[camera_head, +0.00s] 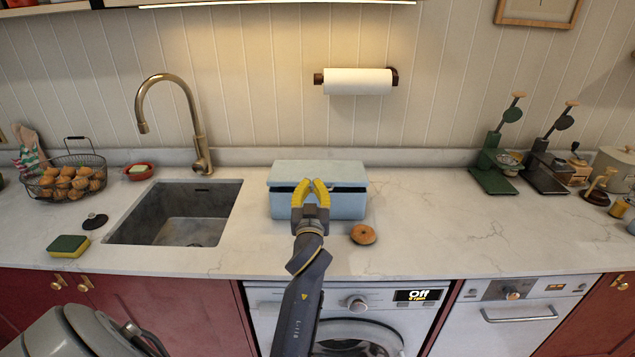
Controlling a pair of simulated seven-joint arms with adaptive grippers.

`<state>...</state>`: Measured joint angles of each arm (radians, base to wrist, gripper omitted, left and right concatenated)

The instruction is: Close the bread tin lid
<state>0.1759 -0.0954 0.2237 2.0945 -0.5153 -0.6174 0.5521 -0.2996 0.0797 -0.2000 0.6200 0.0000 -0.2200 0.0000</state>
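The bread tin (345,207) is a light blue box on the counter behind the washing machine front. Its lid (318,168) is over the top, with a dark gap showing between lid and box, so it is not fully down. My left gripper (311,181) is in front of the tin, its yellow fingertips close together at the height of the gap and the lid's front edge. Nothing shows between the fingers. I cannot tell whether they touch the lid. The gripper hides the middle of the tin's front. My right gripper is not in view.
A round bun (363,234) lies on the counter just right of my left gripper. A sink (180,215) with a tall tap (190,115) is to the left. A paper roll (357,82) hangs above. The counter right of the tin is clear up to the green scale-like stand (493,170).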

